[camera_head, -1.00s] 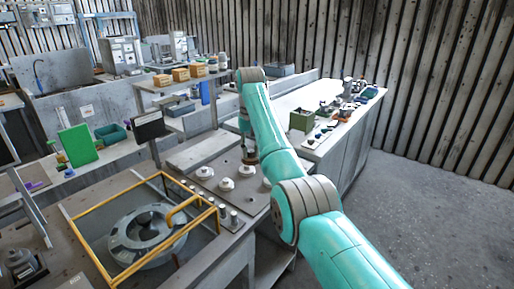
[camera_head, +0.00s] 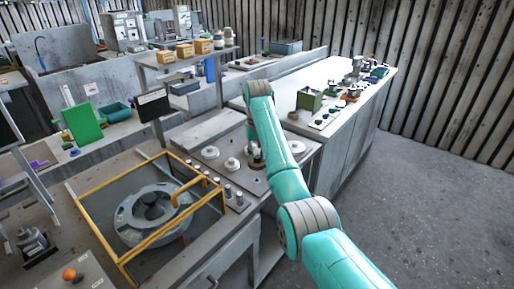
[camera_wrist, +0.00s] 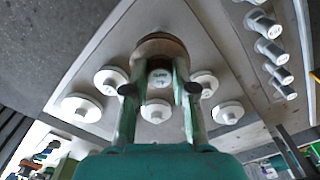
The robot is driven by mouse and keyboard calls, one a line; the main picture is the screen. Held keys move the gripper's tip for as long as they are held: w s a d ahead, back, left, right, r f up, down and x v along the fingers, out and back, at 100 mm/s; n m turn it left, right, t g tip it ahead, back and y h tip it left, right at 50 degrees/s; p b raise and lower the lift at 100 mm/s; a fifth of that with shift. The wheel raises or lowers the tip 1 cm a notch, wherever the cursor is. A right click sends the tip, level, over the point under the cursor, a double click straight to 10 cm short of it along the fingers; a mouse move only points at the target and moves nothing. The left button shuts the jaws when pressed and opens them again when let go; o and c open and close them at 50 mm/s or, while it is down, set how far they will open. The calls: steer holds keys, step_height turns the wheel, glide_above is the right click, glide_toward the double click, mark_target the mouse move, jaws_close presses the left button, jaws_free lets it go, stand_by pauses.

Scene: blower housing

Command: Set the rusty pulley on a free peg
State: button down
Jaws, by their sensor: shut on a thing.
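My gripper (camera_wrist: 160,72) is shut on the rusty pulley (camera_wrist: 160,46), a brown disc with a paler hub, shown at the fingertips in the wrist view. In the head view the gripper (camera_head: 253,142) is over the right part of a grey peg board (camera_head: 205,170), with a brownish shape, probably the pulley, below it. Whether the pulley touches the board or a peg is unclear. Several pale pulleys stand on the board, including one at left (camera_head: 210,152) and one in front (camera_head: 232,165). My arm hides part of the board. No bare peg is clear.
A yellow frame (camera_head: 100,177) surrounds a grey blower housing (camera_head: 130,222) at front left. A row of grey cylinders (camera_wrist: 271,50) stands beside the board. A bench with a green box (camera_head: 309,99) lies behind to the right. Floor at right is clear.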

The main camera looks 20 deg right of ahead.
glide_above(257, 178)
steer(key=shift+f, duration=2.45)
steer(key=shift+f, duration=1.2)
steer(key=c, duration=0.9)
jaws_free()
steer(key=shift+o, duration=0.2)
steer(key=shift+r, duration=3.8)
